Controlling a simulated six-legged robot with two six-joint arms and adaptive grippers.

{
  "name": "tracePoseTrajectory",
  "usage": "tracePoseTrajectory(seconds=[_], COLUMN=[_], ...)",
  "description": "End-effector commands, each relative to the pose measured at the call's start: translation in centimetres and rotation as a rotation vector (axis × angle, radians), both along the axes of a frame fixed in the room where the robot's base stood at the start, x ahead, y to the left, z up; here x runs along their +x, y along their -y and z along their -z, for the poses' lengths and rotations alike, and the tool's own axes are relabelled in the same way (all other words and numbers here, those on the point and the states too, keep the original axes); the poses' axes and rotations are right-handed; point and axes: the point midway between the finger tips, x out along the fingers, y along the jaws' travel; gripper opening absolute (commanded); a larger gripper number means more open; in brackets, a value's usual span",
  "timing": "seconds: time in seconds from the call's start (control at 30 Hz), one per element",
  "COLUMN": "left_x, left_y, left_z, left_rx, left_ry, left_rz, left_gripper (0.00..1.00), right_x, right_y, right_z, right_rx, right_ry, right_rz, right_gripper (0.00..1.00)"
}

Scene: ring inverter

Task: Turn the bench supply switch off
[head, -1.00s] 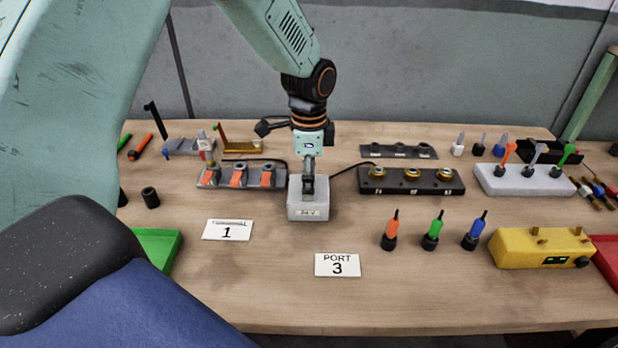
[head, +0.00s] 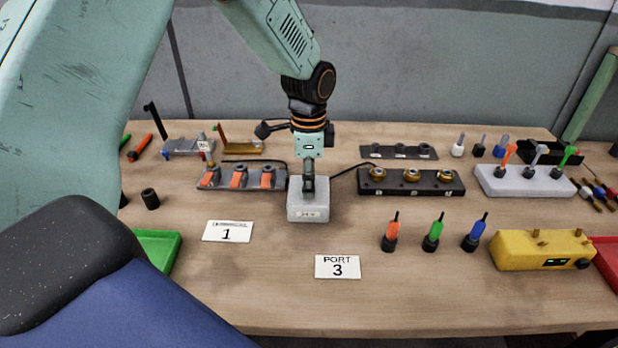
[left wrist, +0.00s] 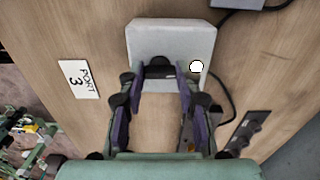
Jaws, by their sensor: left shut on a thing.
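The bench supply (head: 308,212) is a light grey box with a "24 V" label on its front, standing mid-table. My left gripper (head: 308,186) comes down from above onto its top. In the left wrist view, the supply (left wrist: 172,38) lies at the top and my left gripper (left wrist: 165,76) has its two fingers on either side of a dark switch (left wrist: 160,70), shut on it. The fingers hide part of the switch, so I cannot tell its position. A round white spot (left wrist: 196,66) shows on the supply beside the switch. My right gripper is not in view.
A grey rack with orange parts (head: 238,178) stands left of the supply, and a black block with brass rings (head: 411,182) right of it. Cards "1" (head: 227,231) and "PORT 3" (head: 337,267) lie in front. A yellow box (head: 541,249) stands at right.

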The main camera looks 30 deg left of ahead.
Motion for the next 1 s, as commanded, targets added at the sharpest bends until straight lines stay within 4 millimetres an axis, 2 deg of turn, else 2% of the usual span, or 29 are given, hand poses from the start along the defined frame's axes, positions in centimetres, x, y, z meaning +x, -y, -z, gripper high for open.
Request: tracePoseTrajectory(seconds=[0.27,0.6,1.0], left_x=[0.1,0.1,0.1], left_y=[0.0,0.0,0.0], left_z=[-0.6,-0.6,-0.6], left_rx=[0.001,0.002,0.002], left_ry=[-0.001,0.000,0.002], left_rz=[-0.161,-0.479,-0.858], left_gripper=[0.02,0.02,0.02], right_x=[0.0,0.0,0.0], right_y=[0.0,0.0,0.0], right_z=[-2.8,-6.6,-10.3], right_rx=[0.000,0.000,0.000], right_ry=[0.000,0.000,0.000], right_rz=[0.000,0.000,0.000], right_gripper=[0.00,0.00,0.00])
